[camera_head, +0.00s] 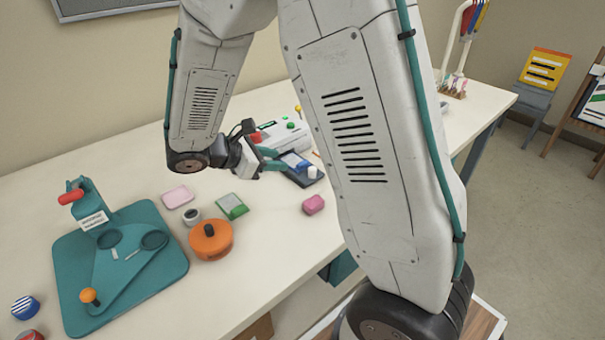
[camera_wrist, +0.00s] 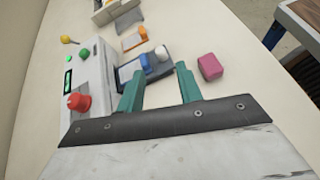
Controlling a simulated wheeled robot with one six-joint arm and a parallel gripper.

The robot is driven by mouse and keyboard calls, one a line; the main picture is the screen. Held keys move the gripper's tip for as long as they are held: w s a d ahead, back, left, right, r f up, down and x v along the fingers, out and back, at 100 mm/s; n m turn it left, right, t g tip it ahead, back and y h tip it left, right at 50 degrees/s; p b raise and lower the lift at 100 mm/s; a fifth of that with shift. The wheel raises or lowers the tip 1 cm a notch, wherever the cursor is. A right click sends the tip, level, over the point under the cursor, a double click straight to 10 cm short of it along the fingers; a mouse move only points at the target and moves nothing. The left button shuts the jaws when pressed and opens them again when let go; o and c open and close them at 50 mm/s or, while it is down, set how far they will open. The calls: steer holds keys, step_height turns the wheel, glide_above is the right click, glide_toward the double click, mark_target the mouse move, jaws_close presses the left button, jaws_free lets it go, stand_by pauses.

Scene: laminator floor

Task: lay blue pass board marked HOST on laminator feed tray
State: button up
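A blue board with a pale face (camera_wrist: 130,70) lies on the dark feed tray (camera_wrist: 157,79) in front of the white laminator (camera_wrist: 97,62). Any HOST lettering is too small to read. In the head view the laminator (camera_head: 289,137) and dark tray (camera_head: 305,181) are partly behind my gripper and arm. My gripper (camera_wrist: 160,82) is open, its two teal fingers apart with nothing visibly held between them. The left finger overlaps the board's near edge in the wrist view; contact cannot be told. In the head view my gripper (camera_head: 275,159) is beside the tray.
A small blue-and-white object (camera_wrist: 160,54) rests at the tray's far side. A pink block (camera_wrist: 210,67) is to the right. An orange-edged piece (camera_wrist: 134,38) lies beyond. On the left table stand a teal press (camera_head: 160,270), an orange round tool (camera_head: 210,244) and a green-edged board (camera_head: 232,206).

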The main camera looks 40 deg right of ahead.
steer(key=s+a+r+m+y, duration=0.2)
steer(key=s+r+m+y, duration=0.2)
steer(key=s, duration=0.3)
steer(key=s+a+r+m+t+y, duration=0.1)
steer(key=s+a+r+m+y, duration=0.1)
steer(key=s+r+m+y, duration=0.2)
steer(key=s+a+r+m+t+y, duration=0.1)
steer(key=s+a+r+m+y, duration=0.1)
steer(key=s+r+m+y, duration=0.2)
steer(key=s+m, duration=0.3)
steer(key=s, duration=0.5)
steer(key=shift+s+a+r, duration=0.15)
steer(key=shift+a, duration=0.25)
